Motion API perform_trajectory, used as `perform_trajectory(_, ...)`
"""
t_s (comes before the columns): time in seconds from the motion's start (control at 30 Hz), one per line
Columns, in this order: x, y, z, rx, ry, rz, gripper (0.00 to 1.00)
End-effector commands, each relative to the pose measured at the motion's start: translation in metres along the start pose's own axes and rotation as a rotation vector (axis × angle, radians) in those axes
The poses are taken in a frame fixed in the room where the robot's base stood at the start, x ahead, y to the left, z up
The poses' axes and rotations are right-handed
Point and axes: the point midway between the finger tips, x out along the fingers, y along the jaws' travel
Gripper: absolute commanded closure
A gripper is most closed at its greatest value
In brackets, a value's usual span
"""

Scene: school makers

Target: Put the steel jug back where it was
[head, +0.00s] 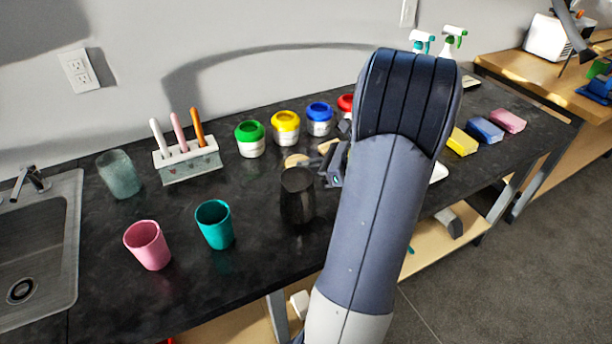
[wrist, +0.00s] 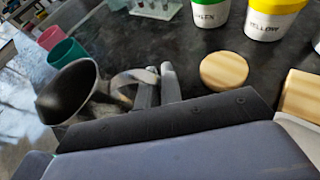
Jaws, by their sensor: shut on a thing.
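The steel jug (head: 298,196) is dark and stands upright on or just above the black counter (head: 262,250), right of the teal cup; I cannot tell whether its base touches. In the wrist view the jug (wrist: 68,92) shows its open mouth, and its handle reaches to my fingers. My gripper (head: 330,172) comes in from the right and is shut on the jug's handle. The fingertips also show in the wrist view (wrist: 155,85). My arm hides part of the counter behind it.
A teal cup (head: 215,224) and a pink cup (head: 148,245) stand left of the jug. Paint pots, such as the yellow one (head: 286,127), line the back. A round wooden piece (wrist: 224,71) lies near my gripper. The sink (head: 62,240) is far left. The front counter has bare room.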

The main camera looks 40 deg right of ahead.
Motion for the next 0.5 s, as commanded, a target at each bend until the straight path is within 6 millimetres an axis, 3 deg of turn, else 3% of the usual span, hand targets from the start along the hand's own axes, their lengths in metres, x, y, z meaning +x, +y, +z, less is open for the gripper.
perform_trajectory(0.13,0.008,-0.001,-0.021,0.004,0.000,0.001,1.00)
perform_trajectory(0.33,0.009,-0.001,-0.022,0.000,0.000,0.000,1.00)
perform_trajectory(0.5,0.009,-0.001,-0.022,0.000,0.001,0.000,0.82)
